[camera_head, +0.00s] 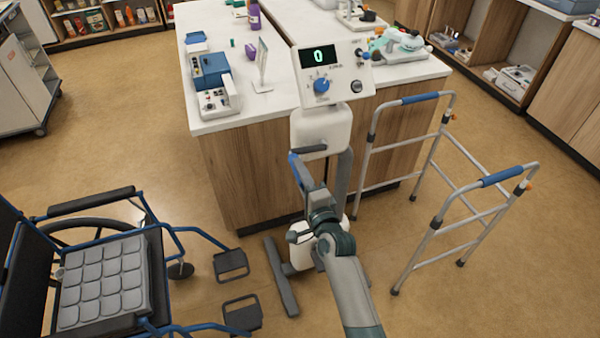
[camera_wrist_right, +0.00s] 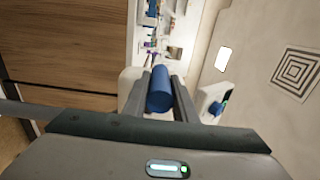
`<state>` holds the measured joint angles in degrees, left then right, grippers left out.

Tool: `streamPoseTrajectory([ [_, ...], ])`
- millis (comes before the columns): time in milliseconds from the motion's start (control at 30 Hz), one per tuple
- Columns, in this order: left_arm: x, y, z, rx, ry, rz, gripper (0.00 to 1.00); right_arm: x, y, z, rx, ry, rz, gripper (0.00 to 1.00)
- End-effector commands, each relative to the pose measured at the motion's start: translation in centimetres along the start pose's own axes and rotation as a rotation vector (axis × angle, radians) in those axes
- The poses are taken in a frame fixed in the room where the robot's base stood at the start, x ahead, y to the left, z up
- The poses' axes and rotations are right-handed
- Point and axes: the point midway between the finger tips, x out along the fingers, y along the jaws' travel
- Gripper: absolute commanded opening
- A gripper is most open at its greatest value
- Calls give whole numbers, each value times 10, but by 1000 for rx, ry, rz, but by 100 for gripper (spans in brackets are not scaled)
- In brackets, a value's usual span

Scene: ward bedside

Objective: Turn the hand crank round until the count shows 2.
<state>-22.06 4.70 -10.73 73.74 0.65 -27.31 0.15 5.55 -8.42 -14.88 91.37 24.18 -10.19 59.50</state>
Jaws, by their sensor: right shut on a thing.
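The crank machine (camera_head: 322,130) is a white upright unit on a floor stand. Its tilted panel has a dark display (camera_head: 318,56) reading 0 in green. A blue knob (camera_head: 321,86) sits below the display. My right gripper (camera_head: 303,170) is in front of the machine's column, shut on the blue crank grip (camera_head: 296,168). In the right wrist view the blue grip (camera_wrist_right: 160,90) lies between the two fingers. My left gripper is not in view.
A wheelchair (camera_head: 104,275) stands at the left and a walking frame (camera_head: 445,180) at the right, close to the machine. A white-topped counter (camera_head: 215,118) stands behind it with blue devices on top.

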Motion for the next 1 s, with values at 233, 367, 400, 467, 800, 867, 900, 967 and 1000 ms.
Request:
streamPoseTrajectory([
  [233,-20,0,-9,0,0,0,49,0,-24,-8,-3,3,-2,4],
  [367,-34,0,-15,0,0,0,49,0,-40,-14,-4,4,-1,4],
  [400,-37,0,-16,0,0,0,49,0,-44,-16,-3,4,-1,4],
  [467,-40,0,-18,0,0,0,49,0,-48,-18,-3,4,-1,4],
  [800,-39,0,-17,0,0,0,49,0,-47,-18,-2,3,0,4],
  [867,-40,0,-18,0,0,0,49,0,-48,-19,-2,3,0,4],
  [900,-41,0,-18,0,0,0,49,0,-49,-20,-2,3,0,4],
  [967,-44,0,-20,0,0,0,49,0,-53,-23,-3,3,0,4],
  [1000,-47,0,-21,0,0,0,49,0,-57,-26,-3,3,0,4],
])
